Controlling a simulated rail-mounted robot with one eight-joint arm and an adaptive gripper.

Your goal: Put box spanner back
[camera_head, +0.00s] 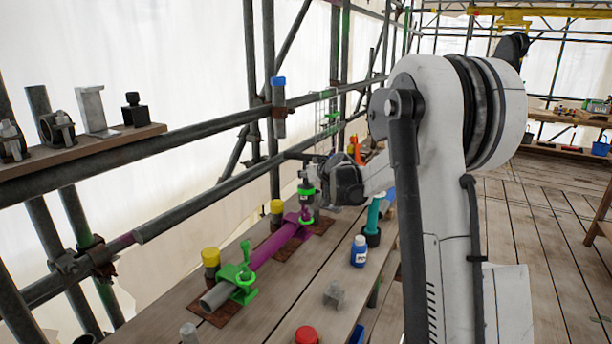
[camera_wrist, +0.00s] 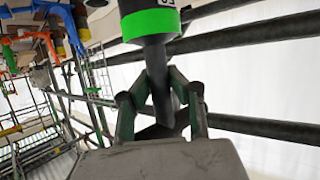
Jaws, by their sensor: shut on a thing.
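In the head view my gripper (camera_head: 319,186) is beyond my white arm, over the plank bench. It is at a dark upright tool with a green band, which I take to be the box spanner (camera_head: 306,188). In the wrist view my gripper (camera_wrist: 161,105) is shut on the dark shaft of the box spanner (camera_wrist: 152,24), below its wide green band. The spanner's lower end is close to the purple coupler on the purple pipe (camera_head: 272,246); I cannot tell whether they touch.
A green clamp (camera_head: 238,277) holds the pipe's near end. Yellow-topped posts (camera_head: 211,260) stand beside it. A blue bottle (camera_head: 359,251), a teal-handled tool (camera_head: 374,220) and a grey block (camera_head: 334,294) stand on the bench. Scaffold tubes (camera_head: 200,130) run behind. A shelf (camera_head: 80,158) holds couplers.

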